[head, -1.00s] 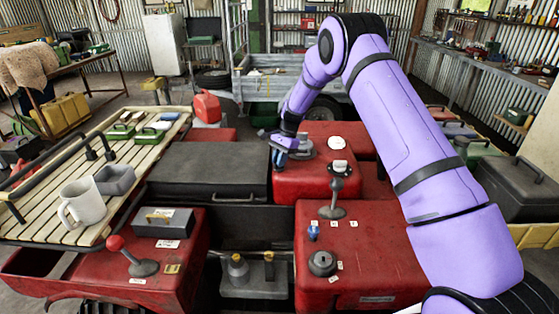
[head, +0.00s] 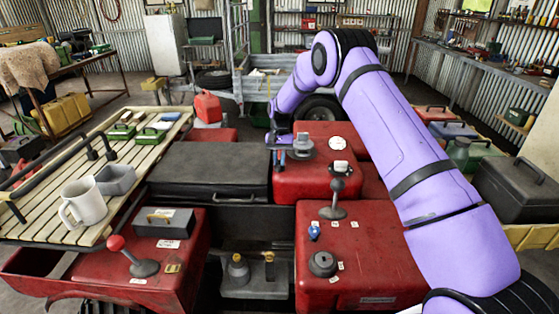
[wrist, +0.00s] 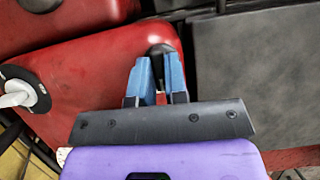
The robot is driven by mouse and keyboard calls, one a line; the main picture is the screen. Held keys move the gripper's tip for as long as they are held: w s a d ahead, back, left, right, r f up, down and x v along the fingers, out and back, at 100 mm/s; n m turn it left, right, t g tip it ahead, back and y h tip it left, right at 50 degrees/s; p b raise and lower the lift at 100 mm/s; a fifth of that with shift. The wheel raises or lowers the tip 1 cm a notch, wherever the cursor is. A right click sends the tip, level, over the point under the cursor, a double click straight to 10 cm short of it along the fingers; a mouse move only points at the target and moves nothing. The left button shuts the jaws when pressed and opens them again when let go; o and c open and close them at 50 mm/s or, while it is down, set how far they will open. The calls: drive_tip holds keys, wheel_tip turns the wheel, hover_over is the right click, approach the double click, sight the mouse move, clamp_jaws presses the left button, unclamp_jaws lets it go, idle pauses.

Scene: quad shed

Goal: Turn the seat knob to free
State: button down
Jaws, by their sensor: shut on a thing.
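The seat knob (wrist: 160,50) is dark and rounded, on the red bodywork beside the black seat. In the wrist view it sits at the ends of my gripper's (wrist: 160,72) two blue fingers, which are closed on it. Its lower part and any mark on it are hidden by the fingers. In the head view my gripper (head: 281,156) is low at the left edge of the red block (head: 325,185), and the knob cannot be made out there. The black seat (head: 210,165) lies just left of my gripper.
A slatted rack (head: 95,165) with a mug (head: 82,203) is at left. The seat top is clear.

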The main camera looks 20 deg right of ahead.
drive_tip(key=shift+s+f, duration=0.2)
drive_tip(key=shift+f, duration=0.05)
idle(0.3)
drive_tip(key=c, duration=1.1)
unclamp_jaws()
drive_tip(key=shift+c, duration=0.2)
drive_tip(key=a+v, duration=0.1)
drive_tip(key=v, duration=1)
drive_tip(key=shift+d+r, duration=0.15)
drive_tip(key=shift+d, duration=0.05)
drive_tip(key=shift+w, duration=0.15)
